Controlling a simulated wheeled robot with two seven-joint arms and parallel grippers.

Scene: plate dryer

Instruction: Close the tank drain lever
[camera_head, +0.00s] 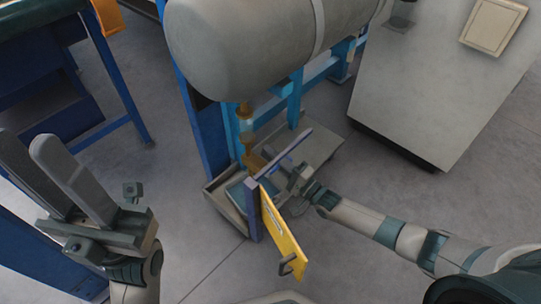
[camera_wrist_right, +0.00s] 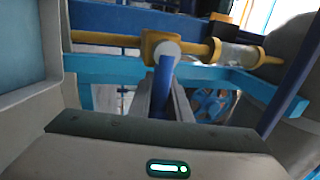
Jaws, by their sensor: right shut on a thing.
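The grey tank (camera_head: 265,35) lies at the top middle of the head view. Brass drain piping (camera_head: 247,125) hangs below it. In the right wrist view, a yellow valve body (camera_wrist_right: 190,48) with a round pale cap carries the blue drain lever (camera_wrist_right: 163,88), which points toward my wrist. My right gripper (camera_wrist_right: 164,95) has its fingers on both sides of the lever and is shut on it. In the head view, my right gripper (camera_head: 283,166) is beside the lower valve, where the lever is mostly hidden. My left gripper (camera_head: 52,165) is raised at lower left, fingers apart and empty.
A blue post (camera_head: 253,210) and a yellow panel (camera_head: 283,235) with a dark handle stand just in front of the valve. A blue frame (camera_head: 205,130) supports the tank. A grey cabinet (camera_head: 435,90) is at right.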

